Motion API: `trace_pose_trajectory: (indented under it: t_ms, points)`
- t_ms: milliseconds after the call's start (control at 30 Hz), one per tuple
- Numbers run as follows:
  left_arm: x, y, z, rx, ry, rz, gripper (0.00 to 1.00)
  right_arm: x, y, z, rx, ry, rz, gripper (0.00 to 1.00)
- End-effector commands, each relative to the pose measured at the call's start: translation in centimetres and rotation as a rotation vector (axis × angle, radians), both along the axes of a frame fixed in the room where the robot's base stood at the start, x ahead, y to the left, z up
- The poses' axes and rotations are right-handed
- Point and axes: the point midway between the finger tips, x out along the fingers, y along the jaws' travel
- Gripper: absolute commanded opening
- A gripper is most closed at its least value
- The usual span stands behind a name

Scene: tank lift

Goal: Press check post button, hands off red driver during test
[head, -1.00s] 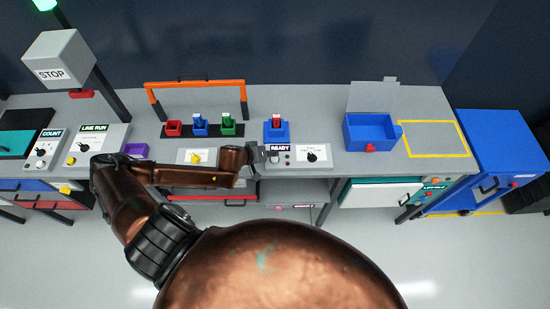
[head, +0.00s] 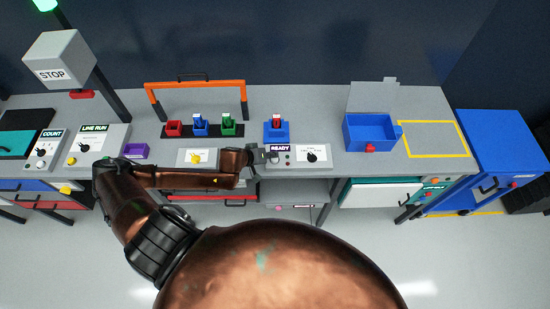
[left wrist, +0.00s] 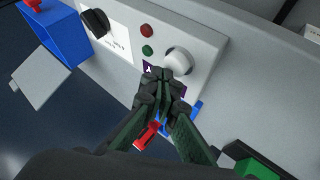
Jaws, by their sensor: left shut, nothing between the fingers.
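The check post panel (head: 312,156) is a grey box with a purple READY label (head: 280,148) and a black knob (head: 311,157). In the left wrist view, a round white button (left wrist: 178,62) sits beside red (left wrist: 147,30) and green (left wrist: 147,50) lamps. My left gripper (left wrist: 158,76) is shut and empty, its fingertips close beside the button, partly over the label; I cannot tell whether they touch. The red driver (head: 277,118) stands in a blue holder (head: 276,138) behind the panel. It also shows below the fingers (left wrist: 147,136), apart in depth. My right gripper is out of view.
An orange-barred rack (head: 195,86) holds red, blue and green pieces to the left. An open blue box (head: 370,131) stands to the right. A STOP box (head: 57,58) and LINE RUN panel (head: 97,143) are at the left. A yellow-outlined area (head: 432,139) is clear.

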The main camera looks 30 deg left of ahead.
Motion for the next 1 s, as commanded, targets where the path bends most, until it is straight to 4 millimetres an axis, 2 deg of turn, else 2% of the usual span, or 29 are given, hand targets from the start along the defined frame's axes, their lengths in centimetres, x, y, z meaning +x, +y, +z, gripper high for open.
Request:
trace_pose_trajectory:
  t_ms: [1000]
  points:
    - [-0.05, 0.05, -0.94, 0.000, 0.002, 0.001, 0.00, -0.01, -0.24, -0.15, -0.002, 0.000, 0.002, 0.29]
